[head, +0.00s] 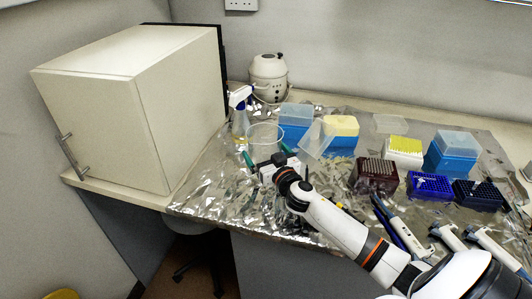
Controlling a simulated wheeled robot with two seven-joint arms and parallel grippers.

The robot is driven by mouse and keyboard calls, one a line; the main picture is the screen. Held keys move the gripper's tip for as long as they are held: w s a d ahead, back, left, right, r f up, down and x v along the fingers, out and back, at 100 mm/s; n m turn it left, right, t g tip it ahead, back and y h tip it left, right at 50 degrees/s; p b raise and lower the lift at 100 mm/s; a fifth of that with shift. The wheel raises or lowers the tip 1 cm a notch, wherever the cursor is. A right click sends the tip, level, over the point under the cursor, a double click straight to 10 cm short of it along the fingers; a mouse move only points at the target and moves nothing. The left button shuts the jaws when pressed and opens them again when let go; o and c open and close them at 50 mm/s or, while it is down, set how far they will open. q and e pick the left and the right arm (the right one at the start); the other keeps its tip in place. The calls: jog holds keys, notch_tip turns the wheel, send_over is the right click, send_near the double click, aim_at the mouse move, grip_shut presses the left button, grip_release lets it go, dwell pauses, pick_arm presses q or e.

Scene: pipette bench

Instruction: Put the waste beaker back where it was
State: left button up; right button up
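The waste beaker (265,133) is a clear, wide-mouthed vessel, upright at the left of the foil-covered bench, just in front of the spray bottle. My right gripper (266,153) reaches in from the lower right. Its two green-tipped fingers are spread wide, one at each side of the beaker. I cannot tell whether they touch it or whether its base rests on the foil; the gripper body hides its lower part. My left gripper is out of view.
A spray bottle (240,118) and a small centrifuge (269,77) stand behind. A blue tip box (296,117) and a yellow-topped box (341,130) are close on the right. Tube racks (377,174) and pipettes (445,236) lie further right. A large cream cabinet (180,110) bounds the left.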

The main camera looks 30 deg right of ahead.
jog(key=shift+r, duration=0.15)
jog(key=s, duration=0.3)
jog(key=s+a+b, duration=0.1)
jog(key=s, duration=0.7)
jog(key=shift+a+b, duration=0.25)
jog(key=shift+b, duration=0.1)
jog(key=shift+s, duration=0.45)
jog(key=shift+a, duration=0.1)
